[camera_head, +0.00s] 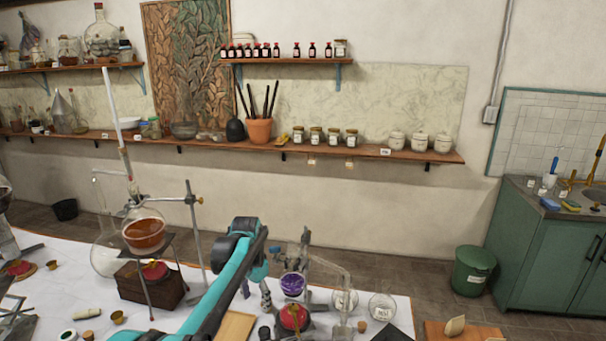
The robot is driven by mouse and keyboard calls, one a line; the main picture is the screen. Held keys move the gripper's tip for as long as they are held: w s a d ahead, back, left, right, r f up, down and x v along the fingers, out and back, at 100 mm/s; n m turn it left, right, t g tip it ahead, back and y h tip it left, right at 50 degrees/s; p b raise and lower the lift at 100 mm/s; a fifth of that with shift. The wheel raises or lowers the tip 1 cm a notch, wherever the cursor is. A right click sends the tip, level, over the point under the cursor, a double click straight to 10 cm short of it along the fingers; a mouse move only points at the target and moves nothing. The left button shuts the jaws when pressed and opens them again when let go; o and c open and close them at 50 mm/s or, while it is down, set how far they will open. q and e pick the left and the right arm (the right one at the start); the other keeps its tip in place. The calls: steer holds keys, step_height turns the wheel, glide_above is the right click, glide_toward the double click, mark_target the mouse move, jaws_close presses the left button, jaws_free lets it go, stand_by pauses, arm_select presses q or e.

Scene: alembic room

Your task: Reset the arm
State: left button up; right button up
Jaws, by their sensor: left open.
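My left arm, teal and black, rises from the bottom edge over the table (215,255). My left gripper (266,298) shows small and partly hidden beyond the arm, low over the table. It is open, and I see nothing held in it. It is just left of a glass vessel with purple contents (292,284); I cannot tell whether they touch. My right gripper is not in view.
A round flask of brown liquid (145,234) stands on a tripod left of my arm. Clear flasks (382,306) stand to the right. Shelves (390,154) line the wall.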

arm_select(q)
steer(key=s+a+r+n+t, duration=0.15)
steer(key=s+r, duration=0.25)
steer(key=s, duration=0.4)
steer(key=s+a+r+n+t, duration=0.1)
steer(key=s+r+n+t, duration=0.15)
steer(key=s, duration=0.55)
steer(key=s+f+n+t, duration=0.1)
steer(key=s+f, duration=0.1)
steer(key=s, duration=0.6)
steer(key=s+f+n+t, duration=0.1)
steer(key=s+f, duration=0.2)
steer(key=s, duration=0.5)
steer(key=shift+a+n, duration=0.4)
